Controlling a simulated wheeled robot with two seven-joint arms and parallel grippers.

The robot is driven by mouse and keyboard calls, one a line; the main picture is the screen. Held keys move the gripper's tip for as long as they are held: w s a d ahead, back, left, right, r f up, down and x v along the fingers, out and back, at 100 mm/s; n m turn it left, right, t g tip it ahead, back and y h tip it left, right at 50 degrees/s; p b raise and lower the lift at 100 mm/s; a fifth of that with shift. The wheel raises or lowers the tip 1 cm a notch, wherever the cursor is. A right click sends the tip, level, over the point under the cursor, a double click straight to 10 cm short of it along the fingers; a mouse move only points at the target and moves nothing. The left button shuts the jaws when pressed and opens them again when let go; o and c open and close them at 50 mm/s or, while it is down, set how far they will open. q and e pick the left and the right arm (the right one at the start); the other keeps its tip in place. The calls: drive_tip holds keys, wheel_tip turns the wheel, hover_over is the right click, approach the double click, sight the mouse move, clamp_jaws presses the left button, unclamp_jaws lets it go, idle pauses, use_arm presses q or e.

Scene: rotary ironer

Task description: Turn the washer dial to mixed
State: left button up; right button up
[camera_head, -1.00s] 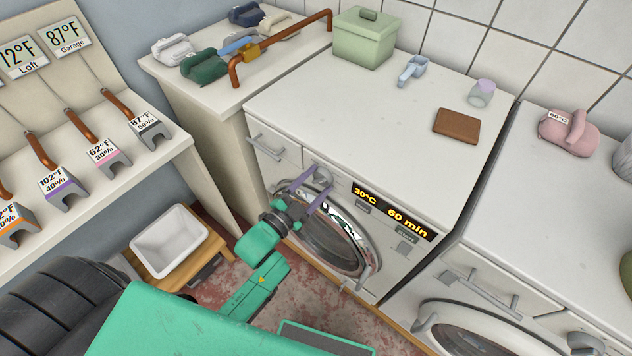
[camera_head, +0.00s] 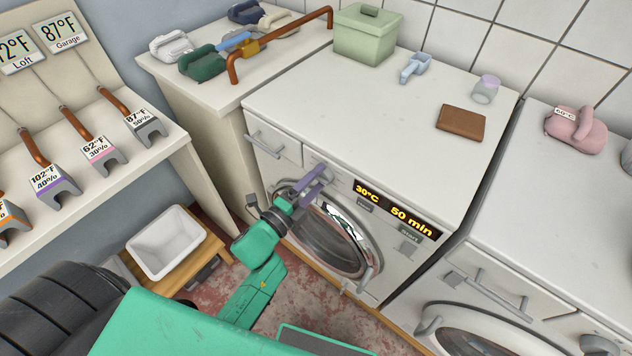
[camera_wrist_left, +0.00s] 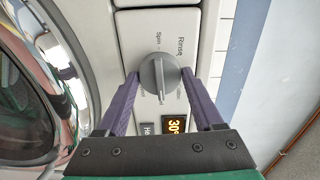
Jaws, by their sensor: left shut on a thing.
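The washer (camera_head: 405,205) has a front panel with a display (camera_head: 395,210) reading 30°C and 50 min. Its grey dial (camera_wrist_left: 159,76) shows in the left wrist view, with the printed words Rinse and Spin beside it; other labels are partly hidden. In the head view the dial is mostly hidden by my gripper. My left gripper (camera_head: 318,175) is at the panel, with its purple fingers on either side of the dial, shut on it. I cannot read which setting the dial points to. My right gripper is not in view.
The washer's round door (camera_head: 333,240) is just below the dial. A brown wallet-like block (camera_head: 460,123), a blue scoop (camera_head: 415,67) and a green box (camera_head: 365,35) sit on top. A second machine (camera_head: 555,240) stands at the right. A white basin (camera_head: 166,243) is at the lower left.

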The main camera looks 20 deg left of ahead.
use_arm(q)
drive_tip(key=shift+m, duration=0.3)
drive_tip(key=o, duration=1.4)
drive_tip(key=shift+c, duration=0.2)
drive_tip(key=b+v, duration=0.3)
drive_tip(key=v, duration=1.1)
drive_tip(key=shift+s, duration=0.3)
